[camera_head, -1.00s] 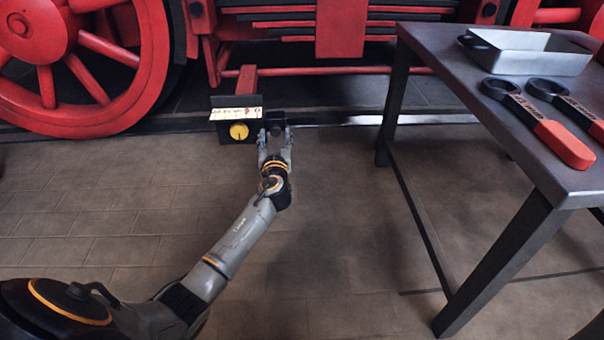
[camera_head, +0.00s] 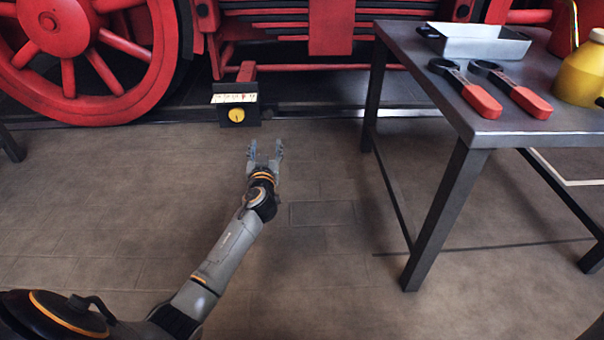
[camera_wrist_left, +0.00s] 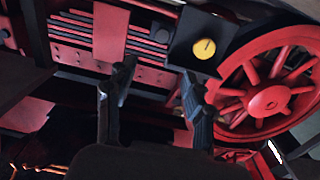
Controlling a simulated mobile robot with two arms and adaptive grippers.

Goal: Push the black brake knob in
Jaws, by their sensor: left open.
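A small dark control box (camera_head: 222,116) with a white label strip and a yellow knob (camera_head: 237,115) stands in front of the red locomotive. In the left wrist view the dark box (camera_wrist_left: 182,48) and its yellow knob (camera_wrist_left: 205,48) show at the upper right, tilted. I cannot make out the black brake knob against the dark box in either view. My left gripper (camera_head: 265,152) is open and empty, on the near side of the box and clearly apart from it. Its two spread fingers also show in the left wrist view (camera_wrist_left: 157,80). My right gripper is not in view.
A metal table (camera_head: 405,47) stands at the right, with a grey tray (camera_head: 480,44), two red-handled wrenches (camera_head: 480,100) (camera_head: 525,100) and a yellow container (camera_head: 582,75) on it. Red wheels (camera_head: 90,50) are behind, left. The floor around my left arm is clear.

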